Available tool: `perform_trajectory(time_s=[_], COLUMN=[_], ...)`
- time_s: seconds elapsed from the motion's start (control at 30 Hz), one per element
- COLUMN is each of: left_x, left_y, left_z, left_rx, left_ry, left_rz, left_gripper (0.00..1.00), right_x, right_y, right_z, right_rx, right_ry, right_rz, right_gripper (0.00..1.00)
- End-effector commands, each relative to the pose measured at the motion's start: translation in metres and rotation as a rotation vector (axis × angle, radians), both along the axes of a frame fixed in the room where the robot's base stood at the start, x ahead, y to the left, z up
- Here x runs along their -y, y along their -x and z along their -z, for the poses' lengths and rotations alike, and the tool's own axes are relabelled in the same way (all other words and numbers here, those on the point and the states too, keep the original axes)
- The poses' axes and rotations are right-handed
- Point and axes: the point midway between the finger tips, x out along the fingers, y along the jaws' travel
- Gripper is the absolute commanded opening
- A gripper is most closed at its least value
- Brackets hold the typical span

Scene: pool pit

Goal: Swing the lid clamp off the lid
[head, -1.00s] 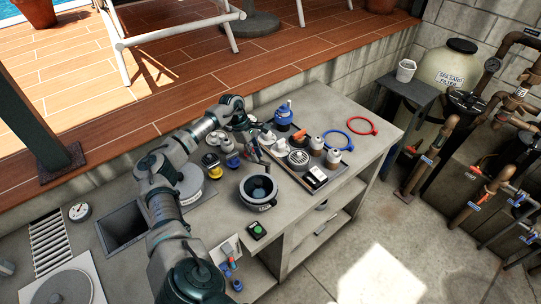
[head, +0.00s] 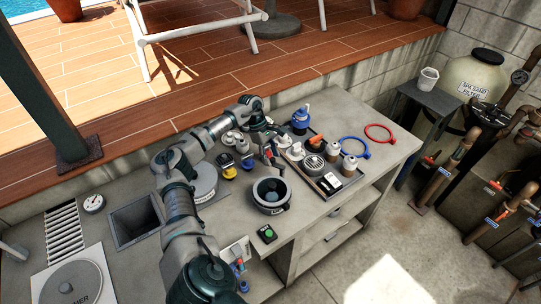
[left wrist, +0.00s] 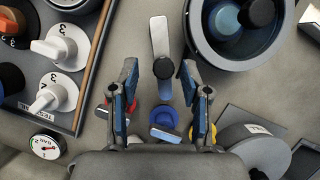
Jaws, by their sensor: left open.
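The round dark pot (head: 270,192) with a ring rim stands on the bench; it also shows in the left wrist view (left wrist: 204,45). A pale flat bar with a black knob (left wrist: 163,68), which looks like the lid clamp, shows just left of the pot's rim in the wrist view. My left gripper (head: 270,156) is just behind the pot in the head view. In the wrist view its open fingers (left wrist: 159,72) frame the black knob, one on each side, with visible gaps. Whether the bar touches the lid is unclear. My right gripper is not in view.
A tray (head: 303,174) of dials and fittings stands right of the pot. Red (left wrist: 133,112), blue (left wrist: 164,118) and yellow (left wrist: 202,133) valve knobs sit near my fingers. A green-button box (head: 267,233) lies in front, and an open sink (head: 135,220) is left.

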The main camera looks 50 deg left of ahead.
Motion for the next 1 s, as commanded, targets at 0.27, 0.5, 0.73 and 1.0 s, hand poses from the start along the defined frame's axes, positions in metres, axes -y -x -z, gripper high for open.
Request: perform_trajectory(time_s=[0.27, 0.5, 0.73, 1.0], left_x=[-0.01, -0.032, -0.046, -0.047], left_y=[0.002, 0.006, 0.01, 0.012], left_z=[-0.028, -0.076, -0.103, -0.108], left_rx=[0.005, 0.006, 0.0, -0.002], left_ry=[0.0, 0.003, 0.003, 0.003], left_rz=[-0.001, -0.002, 0.0, 0.0], left_gripper=[0.47, 0.47, 0.47, 0.47], right_x=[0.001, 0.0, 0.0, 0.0], right_y=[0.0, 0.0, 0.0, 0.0], right_z=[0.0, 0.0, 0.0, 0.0], right_rx=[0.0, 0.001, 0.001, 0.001], right_ry=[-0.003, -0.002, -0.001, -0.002], right_rz=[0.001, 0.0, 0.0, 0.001], right_gripper=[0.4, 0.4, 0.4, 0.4])
